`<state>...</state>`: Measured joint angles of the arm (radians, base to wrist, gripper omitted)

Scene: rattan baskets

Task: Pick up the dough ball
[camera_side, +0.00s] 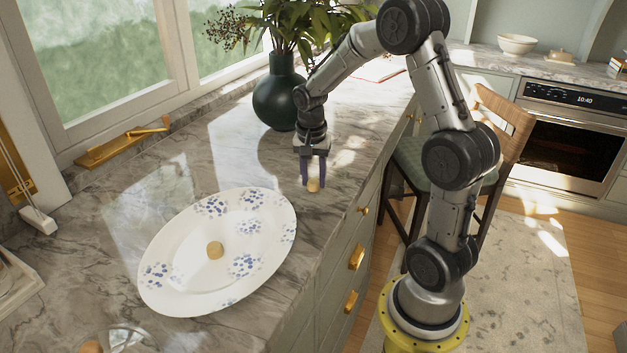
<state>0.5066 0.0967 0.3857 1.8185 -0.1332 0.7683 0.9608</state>
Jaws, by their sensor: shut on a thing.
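My gripper (314,184) points down over the marble counter, in front of the dark vase. Its fingers are shut on a small tan dough ball (314,185), which shows between the fingertips close to the counter surface. I cannot tell whether the ball touches the counter. A second tan dough ball (215,250) lies near the middle of a white oval plate with blue floral patches (178,225), to the left of and nearer than my gripper.
A dark green vase with leafy branches (279,95) stands just behind my gripper. A clear glass object (128,338) and a tan round item (92,347) sit at the bottom left. The counter (330,225) drops off at the right, where a chair (505,122) stands.

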